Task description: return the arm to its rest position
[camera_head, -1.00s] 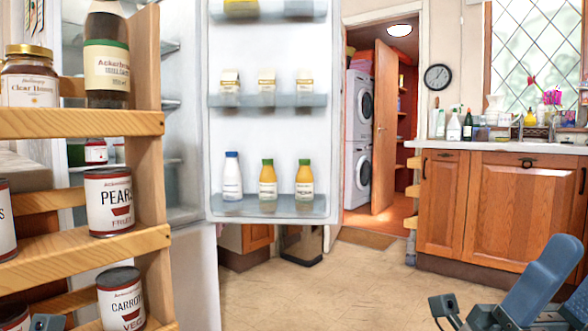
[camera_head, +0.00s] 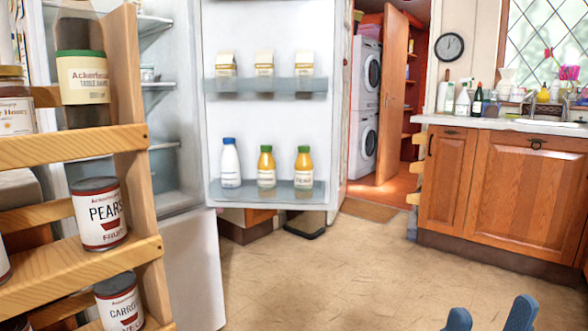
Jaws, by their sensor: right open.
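My right gripper (camera_head: 490,317) shows at the bottom right edge as two blue fingertips standing apart with a gap between them. It is open, and nothing shows between the tips. The rest of the right arm is below the picture. It shows in front of the bare floor, with nothing seen touching it. My left gripper is not in view.
A wooden rack (camera_head: 75,147) with jars and cans stands close at the left. The white fridge door (camera_head: 265,120) stands open, with bottles and cartons on its shelves. Wooden cabinets (camera_head: 525,200) line the right. The tiled floor (camera_head: 370,270) between is clear.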

